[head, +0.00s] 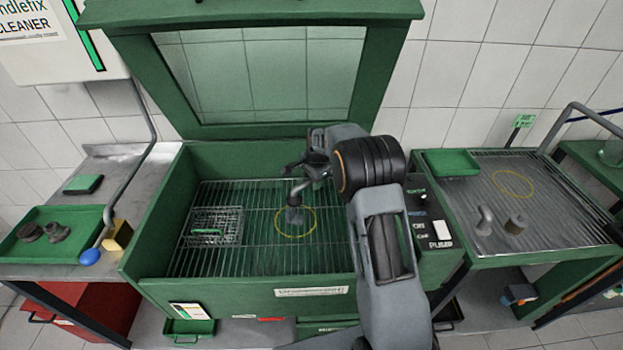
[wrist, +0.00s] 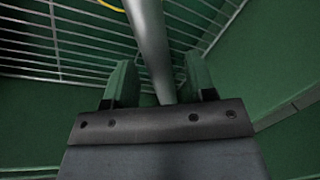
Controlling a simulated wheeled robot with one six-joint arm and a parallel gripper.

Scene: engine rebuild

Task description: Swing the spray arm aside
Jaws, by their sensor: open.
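The spray arm shows in the head view as a bent grey pipe (head: 296,192) inside the green washer, with its lower end near the rack. Its upper part is partly hidden by my gripper (head: 312,165), which is inside the washer opening, above the rack. In the wrist view the grey pipe (wrist: 150,45) runs down between the two fingers of my gripper (wrist: 160,82). The fingers are apart, one on each side of the pipe. The pipe looks nearer the right finger; I cannot tell whether they touch.
The washer's wire rack (head: 260,255) carries a wire basket (head: 216,226) at left and a yellow ring mark (head: 312,222). The raised lid (head: 415,12) stands behind. A control panel (head: 422,225) is at right. Side tables hold a green tray (head: 30,262) and grey parts (head: 516,224).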

